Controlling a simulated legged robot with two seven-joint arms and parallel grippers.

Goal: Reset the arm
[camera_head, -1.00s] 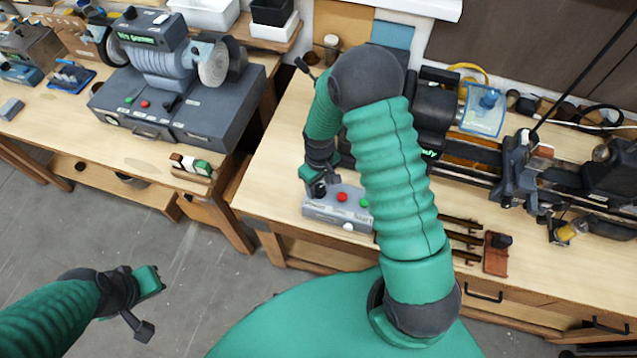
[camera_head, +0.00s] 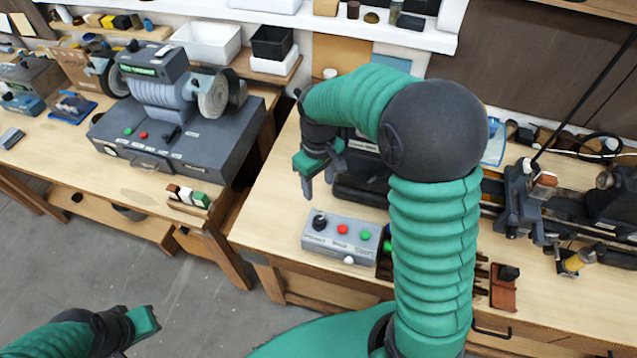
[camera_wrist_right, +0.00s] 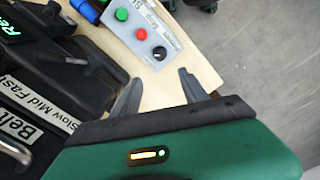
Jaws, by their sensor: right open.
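My right gripper (camera_head: 318,183) is open and empty, above the bench and behind the grey control box (camera_head: 330,246). The box has a black knob (camera_head: 319,221), a red button (camera_head: 342,229), a green button (camera_head: 365,236) and a white button. In the right wrist view, the two fingers of the right gripper (camera_wrist_right: 158,82) stand apart, and the box (camera_wrist_right: 164,42) with its knob (camera_wrist_right: 159,53) lies beyond them, not touched. My left gripper (camera_head: 145,322) is low at the left over the floor; its finger opening is not clear.
A lathe-like machine (camera_head: 590,205) fills the bench's right side. A grinder (camera_head: 175,85) stands on the left bench. A reddish-brown holder (camera_head: 503,290) sits near the front edge. My right arm hides part of the bench. Bare wood lies left of the control box.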

